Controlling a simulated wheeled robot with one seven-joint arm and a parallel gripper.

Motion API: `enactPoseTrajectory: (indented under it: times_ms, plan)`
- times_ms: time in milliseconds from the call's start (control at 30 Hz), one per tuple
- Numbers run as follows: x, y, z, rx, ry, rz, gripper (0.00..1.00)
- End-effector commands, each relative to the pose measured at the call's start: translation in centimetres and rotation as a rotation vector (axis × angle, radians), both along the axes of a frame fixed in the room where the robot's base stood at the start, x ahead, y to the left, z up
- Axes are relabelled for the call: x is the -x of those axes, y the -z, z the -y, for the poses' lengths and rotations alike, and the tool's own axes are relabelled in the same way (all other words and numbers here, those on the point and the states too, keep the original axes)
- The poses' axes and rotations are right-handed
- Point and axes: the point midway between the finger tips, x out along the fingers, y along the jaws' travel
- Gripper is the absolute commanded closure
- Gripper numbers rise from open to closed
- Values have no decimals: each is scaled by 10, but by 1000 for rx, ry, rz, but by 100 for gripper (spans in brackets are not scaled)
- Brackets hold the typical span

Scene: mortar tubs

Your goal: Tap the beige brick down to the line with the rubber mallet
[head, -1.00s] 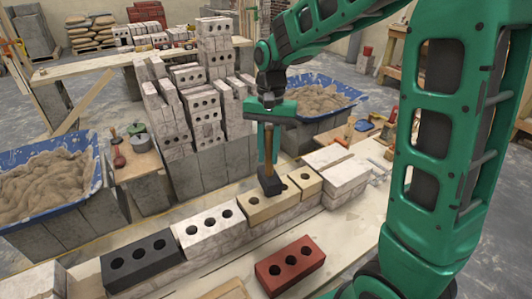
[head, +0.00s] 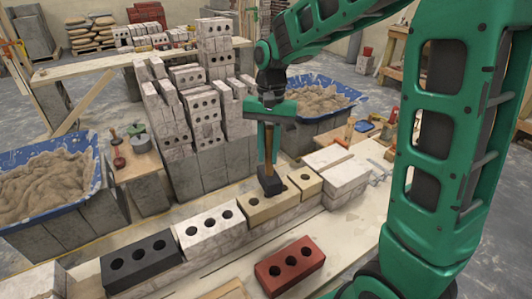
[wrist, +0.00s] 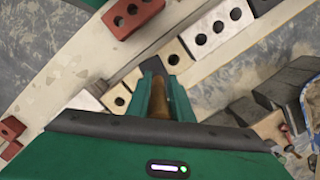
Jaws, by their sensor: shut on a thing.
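My gripper (head: 268,148) is shut on the wooden handle of the rubber mallet (head: 270,186). The mallet hangs nearly upright, its black head low over the beige brick (head: 257,211). In the wrist view the handle (wrist: 159,101) runs between my fingers and the head hides part of the brick (wrist: 176,59). I cannot tell whether the head touches the brick. The beige brick lies in the row between a white brick (head: 209,228) and a shorter beige piece (head: 306,184). I cannot make out the line clearly.
A dark brick (head: 141,264) ends the row at left. White blocks (head: 344,181) stand at its right. A red brick (head: 290,267) lies in front on the board. Stacked bricks (head: 190,115) rise behind. Mortar tubs stand at left (head: 45,185) and behind (head: 320,97).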

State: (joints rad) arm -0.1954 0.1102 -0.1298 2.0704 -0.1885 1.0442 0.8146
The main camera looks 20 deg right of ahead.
Motion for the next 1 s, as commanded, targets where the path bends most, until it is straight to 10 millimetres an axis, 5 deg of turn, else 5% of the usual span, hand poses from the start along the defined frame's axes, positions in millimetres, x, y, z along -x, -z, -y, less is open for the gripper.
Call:
enactPoseTrajectory:
  times_ms: [267,467,833,1000]
  plan:
    - [0,6,0,-1,0,1,100]
    - [1,44,0,1,1,-7,100]
    - [-1,1,0,-2,1,5,100]
    - [0,-2,-1,-1,0,0,100]
